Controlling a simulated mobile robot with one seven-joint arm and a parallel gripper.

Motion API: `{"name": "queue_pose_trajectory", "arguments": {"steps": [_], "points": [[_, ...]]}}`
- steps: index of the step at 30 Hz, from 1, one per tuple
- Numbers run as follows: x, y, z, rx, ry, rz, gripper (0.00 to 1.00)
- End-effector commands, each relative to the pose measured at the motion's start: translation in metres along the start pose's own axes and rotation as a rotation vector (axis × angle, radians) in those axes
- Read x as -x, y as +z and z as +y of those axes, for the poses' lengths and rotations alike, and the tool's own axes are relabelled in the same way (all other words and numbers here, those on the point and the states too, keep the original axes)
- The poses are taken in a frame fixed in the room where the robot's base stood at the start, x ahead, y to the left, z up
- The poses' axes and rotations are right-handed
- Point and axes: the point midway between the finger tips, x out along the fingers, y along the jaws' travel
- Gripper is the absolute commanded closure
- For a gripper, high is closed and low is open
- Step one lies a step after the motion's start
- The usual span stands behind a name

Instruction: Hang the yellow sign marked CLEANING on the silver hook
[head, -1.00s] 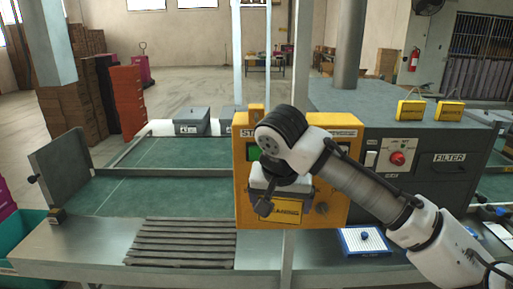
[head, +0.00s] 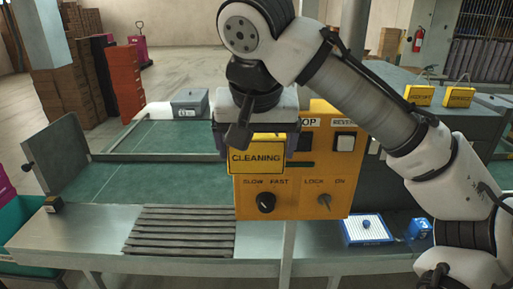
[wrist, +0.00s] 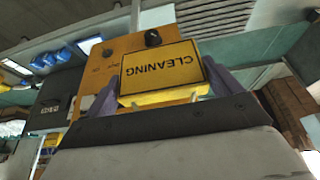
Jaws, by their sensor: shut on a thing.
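The yellow sign marked CLEANING (head: 256,158) is held upright below my gripper (head: 257,138), in front of the orange control panel (head: 295,190). My gripper is shut on the sign near its top edge. In the wrist view the sign (wrist: 162,68) shows with its lettering upside down, between the two fingers of my gripper (wrist: 163,92). I cannot make out the silver hook in either view; my arm and the sign hide part of the panel.
The panel carries a black knob (head: 265,203), a lock switch (head: 324,203) and a white switch (head: 345,142). Two other yellow signs (head: 419,95) (head: 459,97) stand on the grey cabinet. A blue-edged tray (head: 366,230) lies right of the slatted rack (head: 180,230).

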Motion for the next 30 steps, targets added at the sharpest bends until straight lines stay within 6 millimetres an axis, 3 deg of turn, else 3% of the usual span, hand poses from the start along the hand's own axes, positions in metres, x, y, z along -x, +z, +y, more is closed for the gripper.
{"name": "queue_pose_trajectory", "arguments": {"steps": [30], "points": [[-0.027, -0.055, 0.0, 0.0, 0.001, 0.001, 0.36]]}}
